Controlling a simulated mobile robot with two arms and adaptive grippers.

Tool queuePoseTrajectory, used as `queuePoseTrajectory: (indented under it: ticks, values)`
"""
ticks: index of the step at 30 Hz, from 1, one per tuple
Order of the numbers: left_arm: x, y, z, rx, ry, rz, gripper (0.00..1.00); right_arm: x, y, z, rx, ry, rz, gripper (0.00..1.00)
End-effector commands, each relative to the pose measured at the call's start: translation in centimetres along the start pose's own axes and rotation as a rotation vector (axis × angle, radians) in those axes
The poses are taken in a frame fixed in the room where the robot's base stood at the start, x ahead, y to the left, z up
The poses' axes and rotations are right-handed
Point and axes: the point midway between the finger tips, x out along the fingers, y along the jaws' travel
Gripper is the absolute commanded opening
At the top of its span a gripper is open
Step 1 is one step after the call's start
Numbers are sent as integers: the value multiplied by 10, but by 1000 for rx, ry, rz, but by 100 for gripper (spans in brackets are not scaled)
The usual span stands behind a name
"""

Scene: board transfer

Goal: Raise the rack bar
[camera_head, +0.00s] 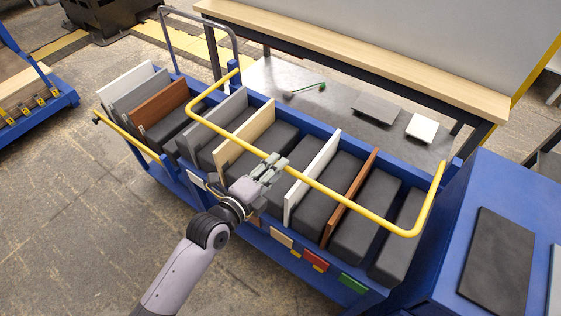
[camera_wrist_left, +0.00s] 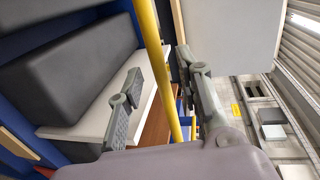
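The yellow rack bar (camera_head: 342,196) runs lengthwise above the blue rack (camera_head: 375,288), with its two ends bent back toward the far side. My left gripper (camera_head: 275,161) is at the middle of the bar. In the left wrist view the bar (camera_wrist_left: 152,40) passes between the fingers of my left gripper (camera_wrist_left: 159,62). The fingers are apart, with a gap between them and the bar. My right gripper is in neither view.
Upright boards stand between dark blocks in the rack, including a white board (camera_head: 312,178) and a brown board (camera_head: 352,195). A lower yellow bar (camera_head: 130,139) is at the left section. A workbench (camera_head: 340,100) stands behind, and a blue cabinet (camera_head: 480,190) at right.

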Motion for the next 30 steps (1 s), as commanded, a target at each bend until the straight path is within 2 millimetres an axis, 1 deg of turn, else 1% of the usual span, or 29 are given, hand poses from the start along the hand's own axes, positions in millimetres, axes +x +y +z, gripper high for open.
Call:
queuePoseTrajectory:
  ticks: [1,3,6,10,17,30]
  values:
    - [8,-1,0,-2,0,-2,33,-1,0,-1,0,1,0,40]
    - [17,-1,1,0,-1,-2,33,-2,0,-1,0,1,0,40]
    - [24,-1,0,-1,-1,-2,33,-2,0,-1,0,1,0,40]
    - [29,0,0,0,-1,-1,33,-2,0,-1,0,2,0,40]
    - [29,0,0,1,-1,-1,33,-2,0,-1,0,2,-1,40]
    - [29,0,0,0,-1,0,4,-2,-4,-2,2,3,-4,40]
